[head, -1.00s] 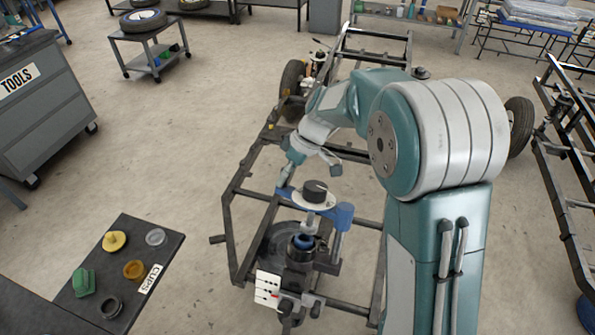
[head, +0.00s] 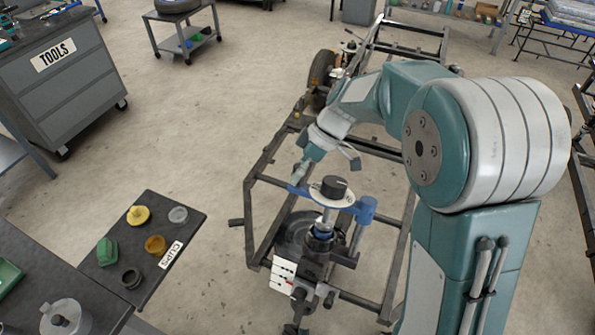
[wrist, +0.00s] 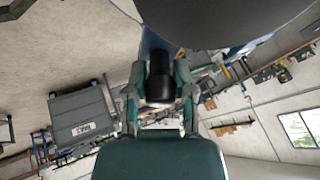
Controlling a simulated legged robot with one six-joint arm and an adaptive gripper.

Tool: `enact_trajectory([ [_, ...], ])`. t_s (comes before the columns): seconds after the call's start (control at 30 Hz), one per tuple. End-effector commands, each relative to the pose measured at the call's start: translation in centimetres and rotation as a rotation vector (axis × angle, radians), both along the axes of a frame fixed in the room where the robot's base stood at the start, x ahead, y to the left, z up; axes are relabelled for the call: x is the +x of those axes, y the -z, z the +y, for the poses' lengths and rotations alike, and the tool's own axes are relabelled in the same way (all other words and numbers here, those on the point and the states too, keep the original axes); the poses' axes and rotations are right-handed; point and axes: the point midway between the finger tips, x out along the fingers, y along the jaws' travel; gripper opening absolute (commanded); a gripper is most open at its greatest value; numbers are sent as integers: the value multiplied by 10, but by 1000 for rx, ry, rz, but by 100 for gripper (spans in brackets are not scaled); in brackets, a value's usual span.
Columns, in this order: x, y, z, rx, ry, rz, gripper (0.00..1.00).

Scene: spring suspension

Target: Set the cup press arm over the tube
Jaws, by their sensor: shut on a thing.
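The blue press arm (head: 362,207) runs leftward from its post on the fixture. It carries a white disc with a black knob (head: 335,187), and a silver rod (head: 328,216) shows below it. The tube (head: 319,246), dark with a blue ring at its top, stands just under the rod in the head view. I cannot tell whether they line up exactly or touch. My gripper (head: 299,183) is at the arm's left end. In the wrist view, its fingers (wrist: 160,88) are shut on the black handle (wrist: 160,82). A large dark round shape hides the view above.
A dark frame (head: 262,205) surrounds the fixture. A white panel (head: 283,273) sits at its front. The cups board (head: 190,222) with several coloured cups is at left, beside a dark bench. A grey tool cabinet (head: 75,85) stands behind. Open floor lies between.

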Motion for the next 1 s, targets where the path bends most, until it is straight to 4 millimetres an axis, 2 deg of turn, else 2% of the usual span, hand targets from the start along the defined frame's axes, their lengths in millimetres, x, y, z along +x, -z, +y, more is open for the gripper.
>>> enact_trajectory([
  [0.1, -3, 2, 0, -4, -4, 9, 0],
  [0.13, -3, 2, 0, -3, -5, 10, 37],
  [0.2, -3, 2, 0, -4, -4, 9, 67],
  [0.67, 2, -4, -3, -1, 0, 1, 67],
  [0.77, 7, -16, -10, -1, 0, -1, 67],
  [1.0, 24, -57, -35, -1, 1, 0, 67],
])
